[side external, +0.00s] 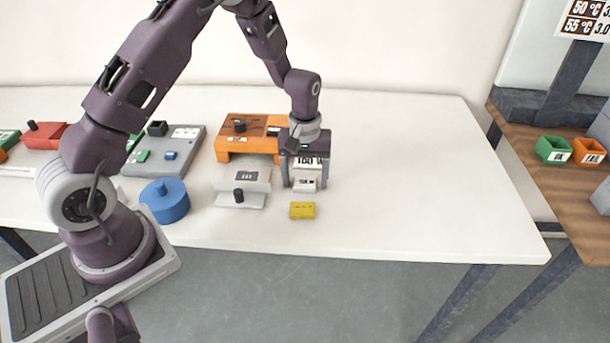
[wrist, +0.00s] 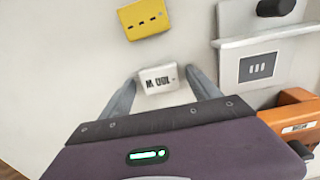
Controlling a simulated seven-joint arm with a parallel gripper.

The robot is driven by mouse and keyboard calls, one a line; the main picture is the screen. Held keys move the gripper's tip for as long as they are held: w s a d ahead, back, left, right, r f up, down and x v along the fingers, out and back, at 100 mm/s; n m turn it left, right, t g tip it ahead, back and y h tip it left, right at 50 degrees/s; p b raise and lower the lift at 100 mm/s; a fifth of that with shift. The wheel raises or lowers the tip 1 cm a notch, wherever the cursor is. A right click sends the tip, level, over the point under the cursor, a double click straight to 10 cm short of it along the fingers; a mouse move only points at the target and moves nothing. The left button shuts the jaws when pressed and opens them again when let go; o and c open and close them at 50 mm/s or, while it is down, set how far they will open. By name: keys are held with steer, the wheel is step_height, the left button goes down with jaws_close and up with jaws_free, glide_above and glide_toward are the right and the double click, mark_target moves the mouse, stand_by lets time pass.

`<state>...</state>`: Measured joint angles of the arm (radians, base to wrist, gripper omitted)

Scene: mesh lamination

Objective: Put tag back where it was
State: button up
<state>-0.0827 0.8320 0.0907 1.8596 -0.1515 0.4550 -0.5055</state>
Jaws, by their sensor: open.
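My gripper (side external: 306,182) is open, pointing down over the table right of the grey block. A small white tag (side external: 304,185) with black print sits between its fingers. In the wrist view the white tag (wrist: 161,78) lies between the two grey fingertips (wrist: 163,84), with a gap showing on each side. A second white piece with large black print (side external: 308,163) shows just behind it, partly covered by my gripper. A yellow tag (side external: 302,210) with dark marks lies flat on the table in front, apart from the gripper; the wrist view also shows it (wrist: 146,18).
A grey block with a black knob (side external: 240,186) stands close left of my gripper. An orange fixture (side external: 236,148) is behind it. A blue round container (side external: 166,202) and a grey tray (side external: 186,156) are farther left. The table's right side (side external: 430,180) is clear.

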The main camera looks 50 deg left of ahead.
mark_target(305, 182)
step_height(305, 182, up, 12)
steer(key=s+d+r+m+t, duration=0.3)
steer(key=s+d+r+m, duration=0.1)
steer(key=s+r, duration=0.75)
steer(key=s+d+r+m+t, duration=0.1)
steer(key=s+r+m, duration=0.1)
steer(key=s, duration=0.5)
steer(key=s+d+r+m+t, duration=0.1)
steer(key=s+r+m, duration=0.1)
steer(key=s, duration=0.5)
steer(key=shift+s+m+t, duration=0.25)
steer(key=shift+m+t, duration=0.05)
steer(key=shift+m, duration=0.2)
